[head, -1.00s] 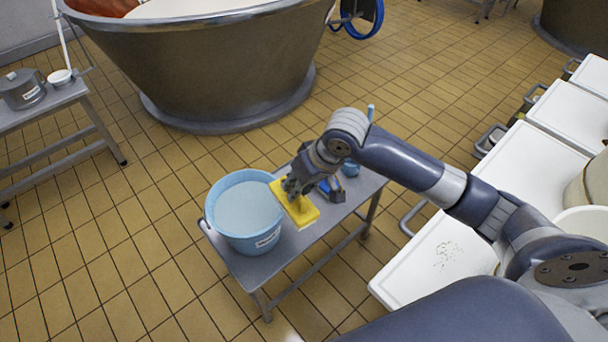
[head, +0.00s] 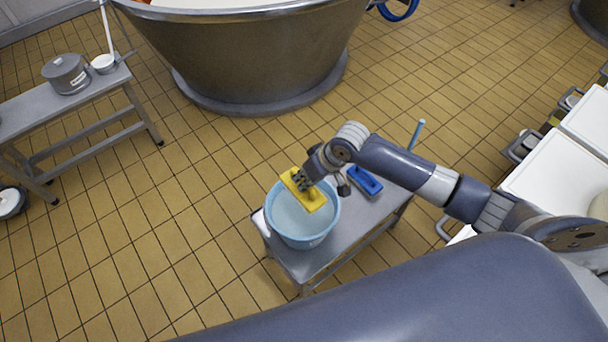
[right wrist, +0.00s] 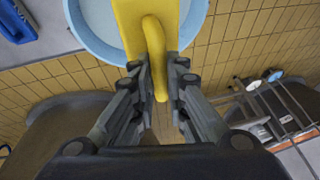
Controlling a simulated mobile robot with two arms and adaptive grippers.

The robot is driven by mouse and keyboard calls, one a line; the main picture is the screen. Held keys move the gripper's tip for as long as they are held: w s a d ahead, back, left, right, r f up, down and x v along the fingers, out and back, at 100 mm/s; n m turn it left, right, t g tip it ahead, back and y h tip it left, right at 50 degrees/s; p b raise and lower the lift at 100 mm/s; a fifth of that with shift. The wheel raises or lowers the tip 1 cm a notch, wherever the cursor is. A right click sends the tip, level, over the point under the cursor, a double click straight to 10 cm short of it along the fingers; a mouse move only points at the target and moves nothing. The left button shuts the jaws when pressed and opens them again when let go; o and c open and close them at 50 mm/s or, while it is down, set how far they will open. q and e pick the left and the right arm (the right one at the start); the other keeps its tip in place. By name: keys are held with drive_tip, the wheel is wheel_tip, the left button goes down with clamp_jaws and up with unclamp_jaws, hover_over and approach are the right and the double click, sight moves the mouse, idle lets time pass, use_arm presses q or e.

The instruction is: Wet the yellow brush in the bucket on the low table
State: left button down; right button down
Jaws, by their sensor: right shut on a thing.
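The yellow brush (head: 309,196) is held by my right gripper (head: 303,181) over the bucket's opening in the head view. My right gripper is shut on the brush's handle, which shows between the fingers in the right wrist view (right wrist: 155,60). The light blue bucket (head: 274,220) stands on the low grey table (head: 345,243) and holds pale liquid. The brush appears above the liquid; I cannot tell whether its underside touches it. In the right wrist view the bucket's rim (right wrist: 88,40) shows behind the brush. My left gripper is not in view.
A blue brush (head: 365,181) lies on the low table right of the bucket. A big metal vat (head: 250,60) stands behind. A bench (head: 85,97) with a grey pot (head: 66,74) is at the left. Tiled floor between them is clear.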

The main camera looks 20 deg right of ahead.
drive_tip(key=shift+s+d+f+b, duration=0.1)
drive_tip(key=shift+f+b, duration=0.3)
drive_tip(key=shift+f, duration=0.1)
wheel_tip(320, 180, down, 4)
drive_tip(key=b, duration=0.4)
drive_tip(key=shift+r, duration=0.15)
wheel_tip(320, 180, down, 8)
drive_tip(key=b, duration=0.3)
drive_tip(key=shift+b, duration=0.35)
drive_tip(key=shift+r, duration=0.15)
wheel_tip(320, 180, up, 12)
drive_tip(key=p, duration=1.3)
drive_tip(key=shift+p, duration=0.3)
